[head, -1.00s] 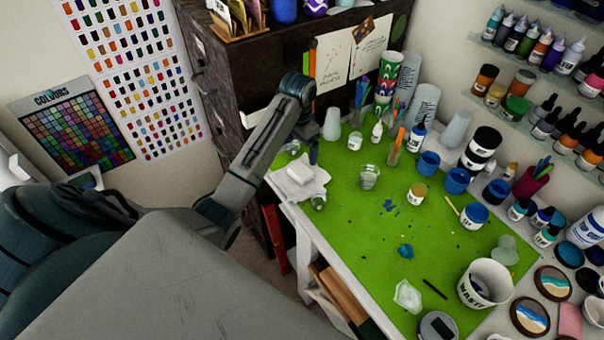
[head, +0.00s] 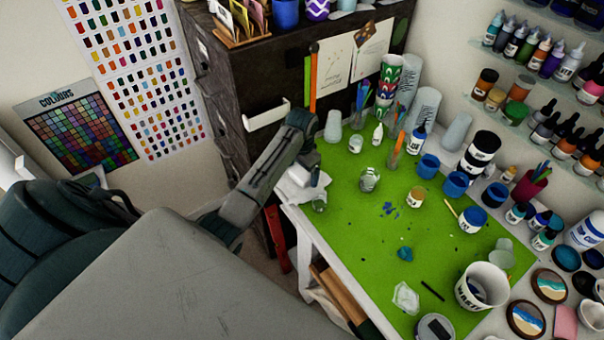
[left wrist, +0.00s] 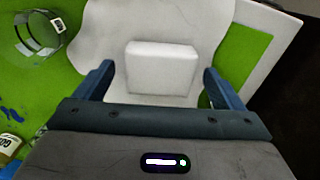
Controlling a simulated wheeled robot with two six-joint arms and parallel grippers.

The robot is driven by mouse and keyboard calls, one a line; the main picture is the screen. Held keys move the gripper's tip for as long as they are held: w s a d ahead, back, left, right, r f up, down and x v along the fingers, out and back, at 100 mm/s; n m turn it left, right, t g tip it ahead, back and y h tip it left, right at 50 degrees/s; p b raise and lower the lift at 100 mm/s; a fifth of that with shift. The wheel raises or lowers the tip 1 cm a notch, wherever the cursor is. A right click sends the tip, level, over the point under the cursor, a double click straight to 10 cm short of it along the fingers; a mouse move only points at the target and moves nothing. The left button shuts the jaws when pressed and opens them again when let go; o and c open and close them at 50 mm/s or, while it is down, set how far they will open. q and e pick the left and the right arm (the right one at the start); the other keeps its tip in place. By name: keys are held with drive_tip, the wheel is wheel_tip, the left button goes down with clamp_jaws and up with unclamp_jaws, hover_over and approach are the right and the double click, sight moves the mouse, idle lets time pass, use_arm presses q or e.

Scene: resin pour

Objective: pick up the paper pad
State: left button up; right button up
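The paper pad (left wrist: 162,67) is a small white block with rounded edges. In the head view my left gripper (head: 313,172) is over the table's left corner and partly hides the pad. The white sheet shows there too (head: 291,192). My right gripper is not in view.
A clear glass (left wrist: 40,35) stands left of the sheet in the left wrist view. The green mat (head: 350,235) holds cups, bottles and a waste tub (head: 481,287). A dark cabinet (head: 235,75) with a white handle rises behind my left arm.

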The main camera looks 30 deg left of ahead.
sight(302, 172)
use_arm(q)
drive_tip(key=c, duration=0.9)
drive_tip(key=shift+r+b, duration=0.3)
drive_tip(key=shift+r, duration=0.25)
wheel_tip(302, 172, up, 5)
drive_tip(key=shift+b, duration=1.1)
drive_tip(key=shift+r+p, duration=1.1)
drive_tip(key=shift+r, duration=0.95)
